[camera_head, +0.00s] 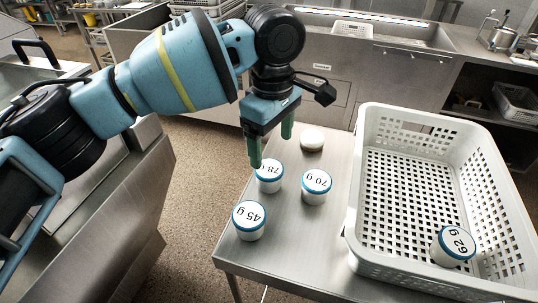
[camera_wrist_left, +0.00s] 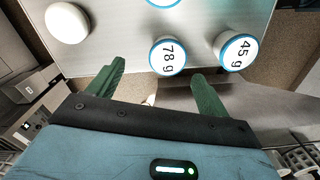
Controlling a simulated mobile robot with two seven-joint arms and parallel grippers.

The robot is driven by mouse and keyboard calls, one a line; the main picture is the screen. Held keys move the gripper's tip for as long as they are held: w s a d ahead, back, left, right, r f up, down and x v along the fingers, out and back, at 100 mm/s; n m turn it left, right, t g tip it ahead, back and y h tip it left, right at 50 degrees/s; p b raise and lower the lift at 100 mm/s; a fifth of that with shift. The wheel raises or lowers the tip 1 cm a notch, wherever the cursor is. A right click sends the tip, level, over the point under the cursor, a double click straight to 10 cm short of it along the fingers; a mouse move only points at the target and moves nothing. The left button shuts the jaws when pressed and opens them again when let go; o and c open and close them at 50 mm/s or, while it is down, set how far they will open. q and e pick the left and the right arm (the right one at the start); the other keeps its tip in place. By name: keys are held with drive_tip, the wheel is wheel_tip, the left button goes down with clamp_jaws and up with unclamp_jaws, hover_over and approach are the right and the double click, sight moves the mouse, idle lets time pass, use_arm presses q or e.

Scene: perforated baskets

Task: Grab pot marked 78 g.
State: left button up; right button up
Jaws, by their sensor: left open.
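The pot marked 78 g (camera_head: 268,177) is white with a blue-rimmed lid and stands upright on the steel table, between the 45 g and 70 g pots. It also shows in the left wrist view (camera_wrist_left: 168,56), ahead of and between the green fingers. My left gripper (camera_head: 271,150) is open and empty, its fingers pointing down just behind and above this pot in the head view. In the wrist view the left gripper (camera_wrist_left: 155,85) has its fingers spread wide, with the pot just beyond their tips. My right gripper is not in view.
The 45 g pot (camera_head: 249,219), 70 g pot (camera_head: 316,186) and a plain-lidded pot (camera_head: 312,139) stand close by on the table (camera_head: 300,237). A white perforated basket (camera_head: 354,207) on the right holds the 62 g pot (camera_head: 453,246).

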sight(269, 168)
use_arm(q)
drive_tip(key=shift+s, duration=0.25)
drive_tip(key=shift+s+f, duration=0.15)
drive_tip(key=shift+f, duration=1.15)
drive_tip(key=shift+s+a+f+b, duration=0.1)
drive_tip(key=shift+a+f+b, duration=0.05)
drive_tip(key=shift+f, duration=1.15)
drive_tip(key=shift+s+a+f+b, duration=0.1)
drive_tip(key=shift+f+b, duration=0.05)
drive_tip(key=shift+f, duration=1.1)
drive_tip(key=c, duration=1.1)
drive_tip(key=shift+r+p, duration=0.5)
drive_tip(key=shift+r, duration=4.55)
